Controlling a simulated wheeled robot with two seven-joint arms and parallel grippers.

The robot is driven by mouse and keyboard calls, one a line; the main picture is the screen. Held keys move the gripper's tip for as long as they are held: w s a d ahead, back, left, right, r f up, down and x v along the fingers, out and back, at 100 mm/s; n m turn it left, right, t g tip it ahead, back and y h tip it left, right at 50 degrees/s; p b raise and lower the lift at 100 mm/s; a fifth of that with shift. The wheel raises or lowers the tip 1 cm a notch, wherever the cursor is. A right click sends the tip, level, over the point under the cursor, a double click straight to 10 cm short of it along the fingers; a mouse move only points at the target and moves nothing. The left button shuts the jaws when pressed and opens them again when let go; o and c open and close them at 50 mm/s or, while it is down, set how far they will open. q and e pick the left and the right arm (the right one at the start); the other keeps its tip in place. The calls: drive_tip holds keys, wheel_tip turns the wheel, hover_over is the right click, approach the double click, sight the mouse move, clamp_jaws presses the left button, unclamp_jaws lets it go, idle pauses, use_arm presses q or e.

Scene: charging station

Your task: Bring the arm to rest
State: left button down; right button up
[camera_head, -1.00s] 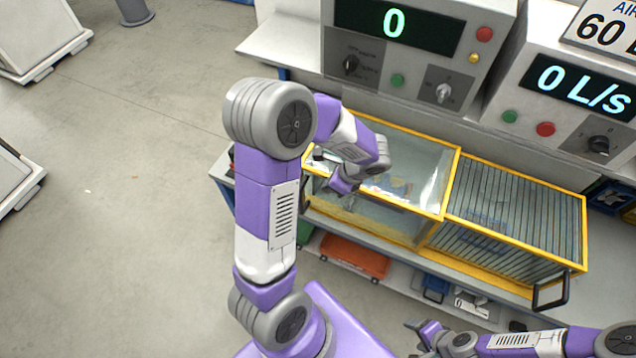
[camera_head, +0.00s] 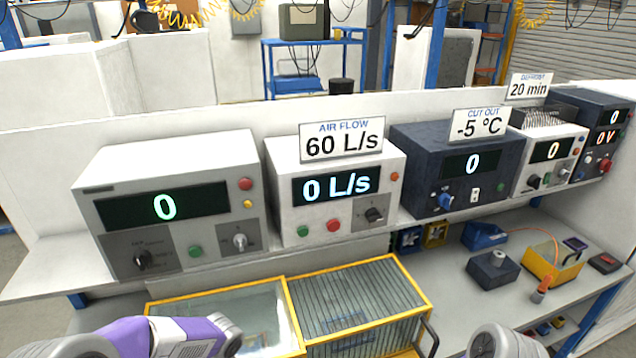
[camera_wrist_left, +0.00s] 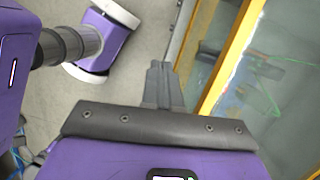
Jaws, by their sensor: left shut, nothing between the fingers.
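My left arm (camera_head: 185,335) shows at the bottom left of the head view, in front of the yellow-framed glass tank; its gripper is out of that view. In the left wrist view my left gripper (camera_wrist_left: 160,72) is shut and empty. Its fingers show against the grey floor, just left of the tank's yellow frame (camera_wrist_left: 236,55), apart from it as far as I can tell. Only a grey joint of my right arm (camera_head: 500,342) shows at the bottom of the head view; the right gripper is not in view.
The glass tank (camera_head: 240,316) and the yellow-framed grille box (camera_head: 365,300) stand on the bench. A shelf above holds several display units, including the air flow unit (camera_head: 325,215). A black handle (camera_head: 431,338) stands at the grille box's right corner.

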use_arm(q)
drive_tip(key=s+d+f+n+h+b, duration=0.2)
drive_tip(key=d+f+n, duration=0.3)
drive_tip(key=f, duration=0.4)
drive_tip(key=s+d+f+n+t+h+b, duration=0.1)
drive_tip(key=s+d+f+n, duration=0.3)
drive_tip(key=f, duration=0.5)
drive_tip(key=s+d+f+n+t+h+b, duration=0.1)
drive_tip(key=s+d+f+n+h+b, duration=0.1)
drive_tip(key=d+f+n, duration=0.3)
wheel_tip(320, 180, down, 4)
drive_tip(key=shift+s+d+f+n+h+b, duration=0.3)
drive_tip(key=shift+s+n+h+b, duration=0.1)
drive_tip(key=shift+n+h+b, duration=0.5)
drive_tip(key=shift+r, duration=0.1)
